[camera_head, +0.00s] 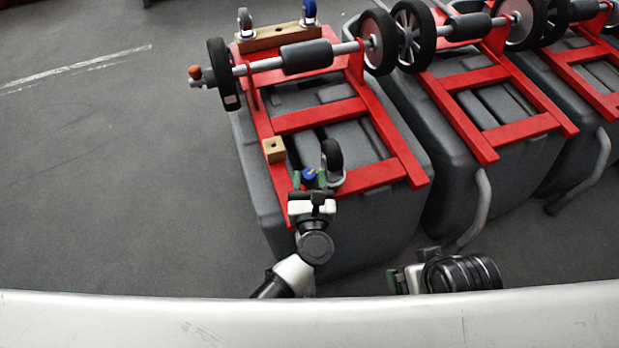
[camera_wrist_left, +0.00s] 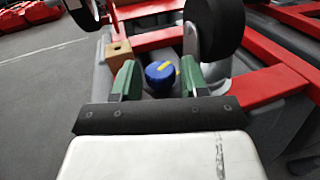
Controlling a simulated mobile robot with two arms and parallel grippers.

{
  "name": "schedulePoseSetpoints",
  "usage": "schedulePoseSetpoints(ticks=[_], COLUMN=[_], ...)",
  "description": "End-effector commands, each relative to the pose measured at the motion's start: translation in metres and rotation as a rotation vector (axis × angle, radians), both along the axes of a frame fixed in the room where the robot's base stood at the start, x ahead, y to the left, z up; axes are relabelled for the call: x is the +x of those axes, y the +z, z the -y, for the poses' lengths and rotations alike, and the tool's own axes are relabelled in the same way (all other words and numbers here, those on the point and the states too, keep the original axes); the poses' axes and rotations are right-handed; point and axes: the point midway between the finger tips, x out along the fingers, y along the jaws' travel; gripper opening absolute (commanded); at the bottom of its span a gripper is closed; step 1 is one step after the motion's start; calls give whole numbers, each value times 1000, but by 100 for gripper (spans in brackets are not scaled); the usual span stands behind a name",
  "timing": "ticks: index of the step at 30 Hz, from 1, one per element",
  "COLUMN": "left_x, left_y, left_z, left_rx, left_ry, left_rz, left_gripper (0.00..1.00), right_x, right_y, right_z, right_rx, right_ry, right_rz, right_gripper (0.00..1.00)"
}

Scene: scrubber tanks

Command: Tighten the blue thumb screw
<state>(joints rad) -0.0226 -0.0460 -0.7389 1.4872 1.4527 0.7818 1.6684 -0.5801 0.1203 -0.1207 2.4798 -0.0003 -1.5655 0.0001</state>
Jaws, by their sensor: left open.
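The blue thumb screw (camera_wrist_left: 160,75) has a round blue head with a yellow mark. In the left wrist view it sits between the two green fingers of my left gripper (camera_wrist_left: 158,82), with gaps on both sides. In the head view the blue head (camera_head: 309,175) shows just ahead of my left gripper (camera_head: 314,181), at the near end of the red frame (camera_head: 385,172). My left gripper is open around the screw and holds nothing. My right gripper (camera_head: 393,280) is at the lower right, away from the tanks' frames; its jaw state is unclear.
A black caster wheel (camera_head: 332,154) stands right beside the screw; it is large in the left wrist view (camera_wrist_left: 213,28). A wooden block (camera_head: 273,149) is on the frame to the left. Grey tanks (camera_head: 500,200) with red frames stand at right. The floor (camera_head: 110,160) at left is clear.

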Motion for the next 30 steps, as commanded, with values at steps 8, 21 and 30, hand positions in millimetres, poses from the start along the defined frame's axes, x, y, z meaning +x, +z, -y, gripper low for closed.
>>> schedulePoseSetpoints(ticks=[8, 21, 30], left_x=[1, 1, 1], left_y=[0, 0, 0], left_z=[0, -1, -5], left_rx=[0, 1, 3], left_ry=[0, -16, -160], left_rz=[-1, 0, 1], left_gripper=[42, 9, 9], right_x=[0, 0, 0], right_y=[0, 0, -1], right_z=[0, 0, 0], right_rx=[0, 1, 0], right_ry=[1, 1, 1], right_rz=[3, 0, -2], right_gripper=[100, 100, 100])
